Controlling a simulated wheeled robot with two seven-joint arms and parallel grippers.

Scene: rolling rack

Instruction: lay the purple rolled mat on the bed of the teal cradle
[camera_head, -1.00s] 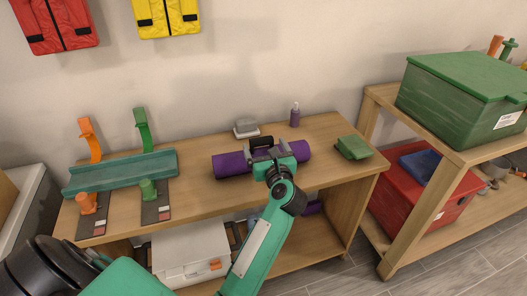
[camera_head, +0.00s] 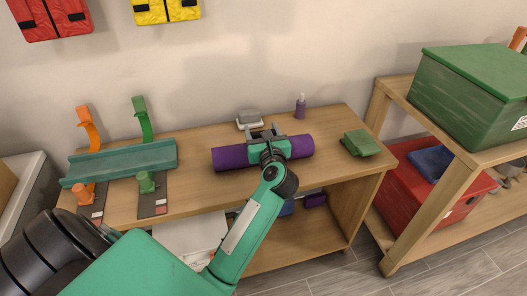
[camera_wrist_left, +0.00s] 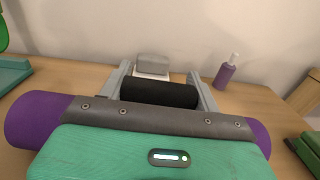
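The purple rolled mat (camera_head: 232,158) lies across the middle of the table; it also shows in the left wrist view (camera_wrist_left: 32,120). My left gripper (camera_head: 264,132) is over the mat's middle. Its two grey fingers are wide apart, one at each end of the handle in the left wrist view (camera_wrist_left: 160,88); I see no closed grip. My right gripper is not in view.
A purple bottle (camera_head: 300,107) and a grey-white item (camera_head: 249,119) stand behind the mat. A green block (camera_head: 361,144) lies to its right. The table (camera_head: 200,197) is clear between cradle and mat. A shelf (camera_head: 455,180) with green and red boxes stands at right.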

